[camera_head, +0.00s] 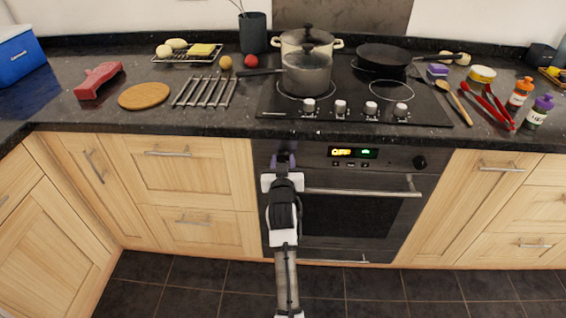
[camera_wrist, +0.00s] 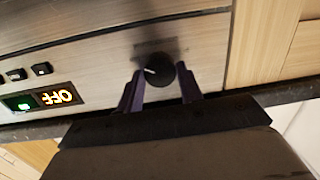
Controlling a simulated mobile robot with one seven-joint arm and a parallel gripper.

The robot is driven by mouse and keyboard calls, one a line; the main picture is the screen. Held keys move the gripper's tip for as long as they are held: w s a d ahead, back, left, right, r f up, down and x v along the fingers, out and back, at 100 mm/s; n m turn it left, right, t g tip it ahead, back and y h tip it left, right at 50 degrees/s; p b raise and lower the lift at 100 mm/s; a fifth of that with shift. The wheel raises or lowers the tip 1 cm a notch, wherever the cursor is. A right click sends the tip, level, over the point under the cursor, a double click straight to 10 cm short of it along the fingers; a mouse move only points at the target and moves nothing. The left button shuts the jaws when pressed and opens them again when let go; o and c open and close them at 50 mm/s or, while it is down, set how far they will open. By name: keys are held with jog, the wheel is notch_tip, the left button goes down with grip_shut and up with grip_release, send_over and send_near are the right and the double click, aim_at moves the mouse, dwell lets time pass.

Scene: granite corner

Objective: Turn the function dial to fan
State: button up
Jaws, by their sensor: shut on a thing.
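The oven's function dial (camera_wrist: 157,70) is a round black knob with a white pointer mark, on the dark front panel. In the head view it is hidden behind my gripper (camera_head: 285,160), at the panel's left end. In the upside-down wrist view, the two purple fingers of my gripper (camera_wrist: 161,80) stand on either side of the dial and are shut on it. The label by the dial is too blurred to read. The orange display (camera_wrist: 62,96) reads OFF, with a green display beside it.
A second black oven knob (camera_head: 420,162) is at the panel's right end. The oven handle (camera_head: 363,193) runs across just below the panel. Four hob knobs line the hob's front edge above. Wooden drawers (camera_head: 185,172) flank the oven. The floor in front is clear.

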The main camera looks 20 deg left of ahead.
jog(key=shift+r, duration=0.1)
jog(key=o, duration=1)
jog(key=shift+w, duration=0.1)
jog(key=shift+s+d, duration=0.1)
jog(key=shift+s, duration=0.25)
jog(key=b+v, duration=0.2)
jog(key=v, duration=1.1)
jog(key=shift+s+b, duration=0.1)
jog(key=shift+b, duration=0.2)
